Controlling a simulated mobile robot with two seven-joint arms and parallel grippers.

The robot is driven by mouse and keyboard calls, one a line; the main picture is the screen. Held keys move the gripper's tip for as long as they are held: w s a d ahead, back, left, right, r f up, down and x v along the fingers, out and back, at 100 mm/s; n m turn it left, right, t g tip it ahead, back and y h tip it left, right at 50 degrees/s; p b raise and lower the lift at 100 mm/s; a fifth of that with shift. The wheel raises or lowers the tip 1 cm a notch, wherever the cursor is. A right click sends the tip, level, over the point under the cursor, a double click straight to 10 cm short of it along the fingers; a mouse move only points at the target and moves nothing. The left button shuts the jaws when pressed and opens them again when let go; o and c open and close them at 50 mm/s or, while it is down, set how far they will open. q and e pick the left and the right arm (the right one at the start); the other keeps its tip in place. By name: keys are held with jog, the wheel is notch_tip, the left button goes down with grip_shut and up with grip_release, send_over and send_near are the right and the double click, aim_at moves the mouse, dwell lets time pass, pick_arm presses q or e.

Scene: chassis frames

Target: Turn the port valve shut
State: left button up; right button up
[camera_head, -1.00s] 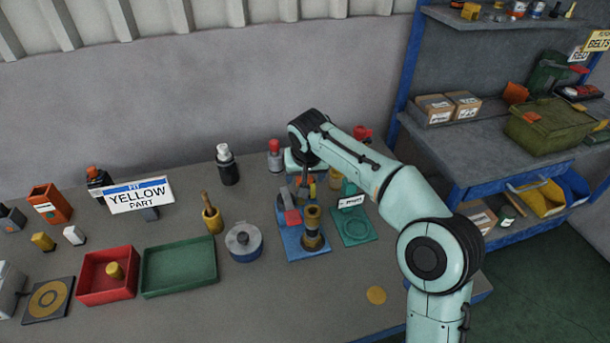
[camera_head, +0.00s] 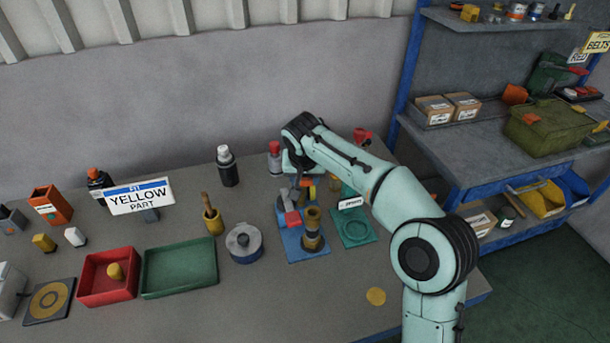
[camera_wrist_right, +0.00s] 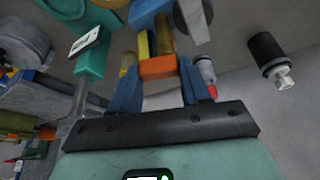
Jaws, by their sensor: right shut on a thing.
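My right gripper (camera_head: 305,181) reaches down over the far side of a blue base plate (camera_head: 303,255). In the right wrist view its blue fingers (camera_wrist_right: 157,78) are shut on an orange handle (camera_wrist_right: 158,68), which I take for the valve's handle. A yellow bar (camera_wrist_right: 143,45) and a brass post show just beyond the handle. In the head view a brass cylinder (camera_head: 312,230) and a grey part with a pinkish-red block (camera_head: 292,218) stand on the blue plate. The arm partly hides the handle there. My left gripper is not in view.
A teal plate with a ring (camera_head: 355,232) and a small white label (camera_head: 350,203) is right of the blue plate. A round grey tin (camera_head: 243,243) is to its left. A green tray (camera_head: 178,268) and a red tray (camera_head: 107,278) lie farther left. The table front is mostly clear.

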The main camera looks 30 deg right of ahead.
jog(key=m, duration=0.1)
jog(key=m+h+p, duration=0.1)
jog(key=m, duration=0.1)
jog(key=m+g, duration=0.1)
jog(key=shift+a+r, duration=0.1)
jog(key=shift+a, duration=0.2)
jog(key=m+g+h+p, duration=0.1)
jog(key=m, duration=0.2)
jog(key=shift+a, duration=0.1)
jog(key=m+g+p, duration=0.1)
jog(key=m, duration=0.1)
jog(key=m+p, duration=0.1)
jog(key=m, duration=0.1)
jog(key=shift+w+a+r+m+g+p, duration=0.1)
jog(key=shift+w+a+m+g+p, duration=0.1)
jog(key=shift+m+g+p, duration=0.15)
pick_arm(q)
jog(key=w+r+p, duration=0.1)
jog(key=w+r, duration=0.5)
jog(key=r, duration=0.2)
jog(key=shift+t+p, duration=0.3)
pick_arm(e)
jog(key=shift+a+m+g, duration=0.1)
jog(key=shift+m+g, duration=0.45)
jog(key=shift+m, duration=0.9)
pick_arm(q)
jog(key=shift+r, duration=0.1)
